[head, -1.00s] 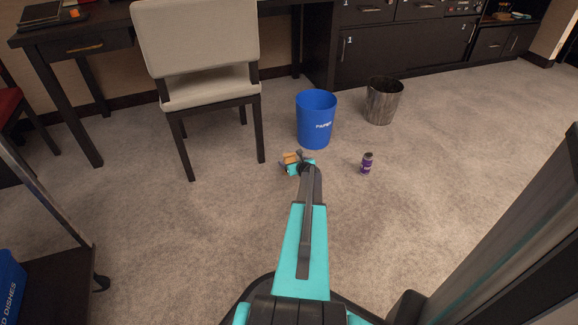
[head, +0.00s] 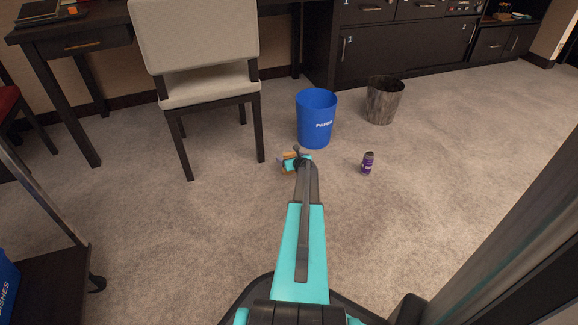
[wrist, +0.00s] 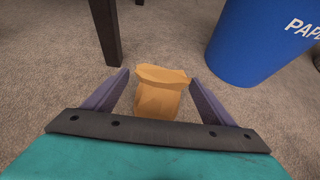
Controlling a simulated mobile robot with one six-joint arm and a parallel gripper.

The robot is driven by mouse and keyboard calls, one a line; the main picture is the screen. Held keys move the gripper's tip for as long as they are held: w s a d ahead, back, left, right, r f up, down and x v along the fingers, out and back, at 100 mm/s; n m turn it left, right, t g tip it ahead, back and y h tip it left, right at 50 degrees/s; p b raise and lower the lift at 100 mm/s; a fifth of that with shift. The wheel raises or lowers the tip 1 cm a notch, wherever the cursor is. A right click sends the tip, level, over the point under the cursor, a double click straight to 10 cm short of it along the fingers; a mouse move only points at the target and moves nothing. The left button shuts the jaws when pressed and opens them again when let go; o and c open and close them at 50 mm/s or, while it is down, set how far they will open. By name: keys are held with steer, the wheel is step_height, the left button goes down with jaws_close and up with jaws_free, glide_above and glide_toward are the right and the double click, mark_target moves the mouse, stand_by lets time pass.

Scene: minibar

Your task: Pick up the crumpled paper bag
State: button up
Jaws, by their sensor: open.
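The crumpled paper bag (wrist: 160,98) is orange-tan and stands on the carpet in the wrist view, between the two fingers of my gripper (wrist: 160,88). The fingers are apart, one on each side of the bag, with a gap showing on both sides. The bag's lower part is hidden behind the gripper's dark bar. In the head view only a small piece of the bag (head: 283,157) shows beside my gripper (head: 290,162), and my arm hides the rest.
A blue paper bin (head: 315,122) stands just behind and right of the gripper. A dark metal bin (head: 384,101) stands farther right. A purple can (head: 368,163) is on the carpet to the right. A chair (head: 205,95) stands to the left.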

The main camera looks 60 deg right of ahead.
mark_target(289, 153)
stand_by(0.4)
steer(key=c, duration=1.1)
steer(key=shift+r, duration=0.15)
steer(key=shift+r+p, duration=0.6)
steer(key=shift+r, duration=0.05)
step_height(289, 153, up, 3)
steer(key=shift+f+p, duration=0.2)
steer(key=shift+p, duration=0.7)
steer(key=s+a+p, duration=0.1)
steer(key=s+a, duration=0.1)
steer(key=s, duration=0.2)
steer(key=s+a+p, duration=0.1)
steer(key=s+a, duration=0.2)
steer(key=s, duration=0.2)
steer(key=s+a+r+p, duration=0.1)
steer(key=s+a, duration=0.2)
steer(key=s, duration=0.1)
steer(key=shift+s+a, duration=0.15)
steer(key=shift+s, duration=0.2)
